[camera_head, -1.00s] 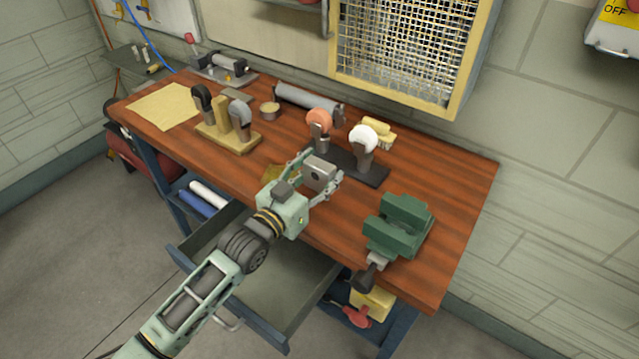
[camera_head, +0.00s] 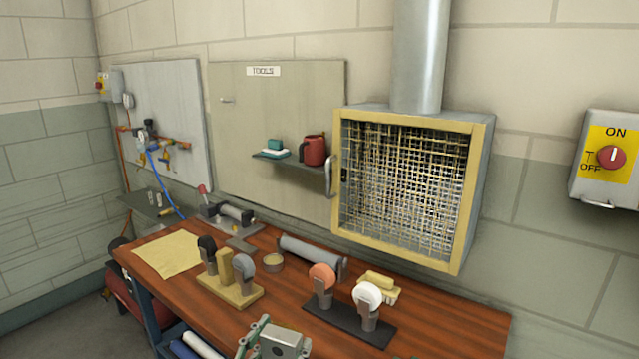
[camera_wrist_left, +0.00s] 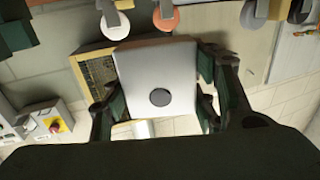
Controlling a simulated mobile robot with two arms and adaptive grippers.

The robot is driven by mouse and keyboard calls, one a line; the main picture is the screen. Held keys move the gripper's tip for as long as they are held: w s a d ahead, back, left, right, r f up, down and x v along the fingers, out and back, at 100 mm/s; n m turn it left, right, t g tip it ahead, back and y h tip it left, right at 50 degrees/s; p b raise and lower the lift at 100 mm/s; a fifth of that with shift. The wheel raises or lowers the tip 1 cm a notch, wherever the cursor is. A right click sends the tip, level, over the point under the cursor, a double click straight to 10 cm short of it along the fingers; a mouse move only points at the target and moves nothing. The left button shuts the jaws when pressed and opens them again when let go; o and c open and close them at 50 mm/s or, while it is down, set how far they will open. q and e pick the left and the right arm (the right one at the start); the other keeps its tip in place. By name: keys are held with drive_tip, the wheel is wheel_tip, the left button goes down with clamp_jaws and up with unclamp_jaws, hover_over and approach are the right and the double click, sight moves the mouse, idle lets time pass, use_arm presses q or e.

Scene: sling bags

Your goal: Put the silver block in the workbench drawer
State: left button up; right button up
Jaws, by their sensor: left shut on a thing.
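The silver block (camera_head: 284,346) shows at the bottom edge of the head view, between the fingers of my left gripper (camera_head: 277,340). In the left wrist view the block (camera_wrist_left: 157,75) is a large pale grey face with a round dark spot, with a dark finger pad against each side. My left gripper is shut on it, near the front of the workbench (camera_head: 440,335). The workbench drawer is outside the head view now. My right gripper is not in view.
A mesh-fronted box (camera_head: 408,190) hangs on the wall above.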

sight(300, 334)
use_arm(q)
drive_tip(key=s+a+n+t+y, duration=0.1)
drive_tip(key=s+a+n+y, duration=0.45)
drive_tip(key=a, duration=0.75)
drive_tip(key=w+d+m+h, duration=0.2)
drive_tip(key=d, duration=0.3)
drive_tip(key=w+d+m+g+h, duration=0.1)
drive_tip(key=w+d+m+h, duration=0.1)
drive_tip(key=d, duration=0.3)
drive_tip(key=w+d+m+h, duration=0.3)
drive_tip(key=w+d, duration=0.1)
drive_tip(key=d, duration=0.2)
drive_tip(key=shift+r+g, duration=0.2)
drive_tip(key=shift+g, duration=0.2)
drive_tip(key=w+d+m+g+h, duration=0.1)
drive_tip(key=w+d+h, duration=0.2)
drive_tip(key=w, duration=0.3)
drive_tip(key=shift+w+d+f+m+g, duration=0.15)
drive_tip(key=shift+d+f+m+g, duration=0.15)
drive_tip(key=shift+d, duration=0.3)
wheel_tip(300, 334, down, 10)
drive_tip(key=shift+r+p, duration=0.2)
drive_tip(key=shift+p, duration=0.25)
